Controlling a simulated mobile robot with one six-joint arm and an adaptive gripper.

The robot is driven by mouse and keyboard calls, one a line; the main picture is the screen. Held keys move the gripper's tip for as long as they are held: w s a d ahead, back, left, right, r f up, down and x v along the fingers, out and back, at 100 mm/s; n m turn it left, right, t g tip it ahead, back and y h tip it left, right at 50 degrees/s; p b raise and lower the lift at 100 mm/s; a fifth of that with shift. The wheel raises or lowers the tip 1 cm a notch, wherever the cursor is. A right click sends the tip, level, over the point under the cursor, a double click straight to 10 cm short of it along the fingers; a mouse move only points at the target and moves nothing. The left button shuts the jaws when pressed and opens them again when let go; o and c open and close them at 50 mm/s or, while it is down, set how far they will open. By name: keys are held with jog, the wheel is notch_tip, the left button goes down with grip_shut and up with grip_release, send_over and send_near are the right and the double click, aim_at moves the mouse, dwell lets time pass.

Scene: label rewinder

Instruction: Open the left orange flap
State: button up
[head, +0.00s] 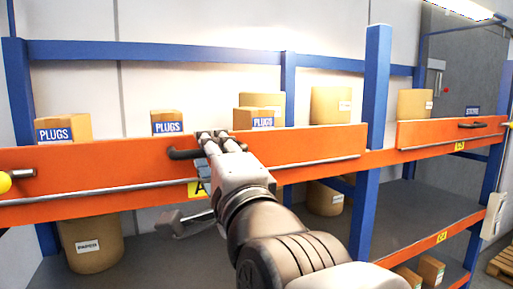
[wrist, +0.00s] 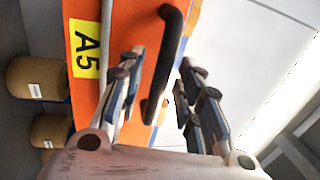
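The left orange flap (head: 90,170) is a long orange panel across the blue rack, standing upright. Its dark bar handle (head: 183,154) sits near the flap's middle, partly hidden by my gripper (head: 218,136). In the wrist view the handle (wrist: 166,62) lies between the two fingers of my gripper (wrist: 160,68), with gaps on both sides. The fingers are apart and hold nothing. Whether the fingertips reach past the handle in depth is unclear.
Boxes marked PLUGS (head: 63,128) stand behind the flap. A second orange flap (head: 450,131) with its own handle is at right, past a blue post (head: 374,90). Brown drums (head: 90,243) stand on the grey lower shelf (head: 150,262). A yellow knob (head: 5,182) is at the left edge.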

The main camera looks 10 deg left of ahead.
jog(key=shift+w+a, duration=0.1)
jog(key=shift+w, duration=0.1)
grip_shut()
dwell(0.3)
dwell(0.4)
